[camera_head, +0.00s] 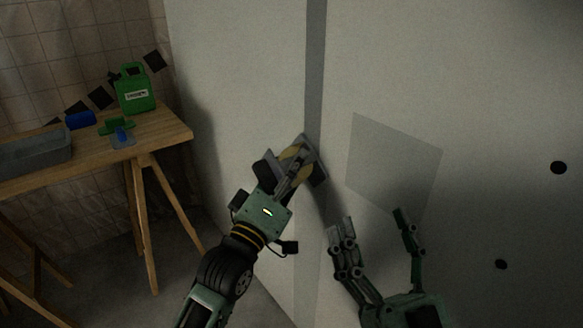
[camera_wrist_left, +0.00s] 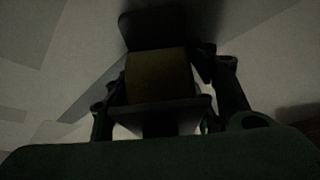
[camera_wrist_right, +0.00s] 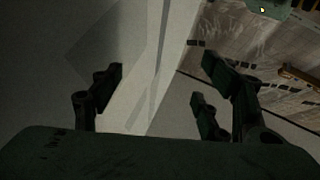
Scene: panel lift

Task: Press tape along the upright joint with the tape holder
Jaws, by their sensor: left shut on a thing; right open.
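The upright joint (camera_head: 315,60) shows as a grey strip down the pale panel wall in the head view. My left gripper (camera_head: 289,178) is shut on the tape holder (camera_head: 306,150), a grey tool with yellowish parts. The holder's upper end is at the strip's lower visible part; I cannot tell whether it touches the wall. In the left wrist view the holder's yellowish block (camera_wrist_left: 158,75) sits between the fingers. My right gripper (camera_head: 375,222) is open and empty in front of the right panel. The right wrist view shows its spread fingers with nothing between them.
A wooden trestle table (camera_head: 170,136) stands at the left. On it are a green canister (camera_head: 136,90), a grey tray (camera_head: 35,152), a blue roll (camera_head: 79,120) and a green-and-blue tool (camera_head: 121,133). A lighter square patch (camera_head: 385,160) and dark round spots (camera_head: 558,168) mark the right panel.

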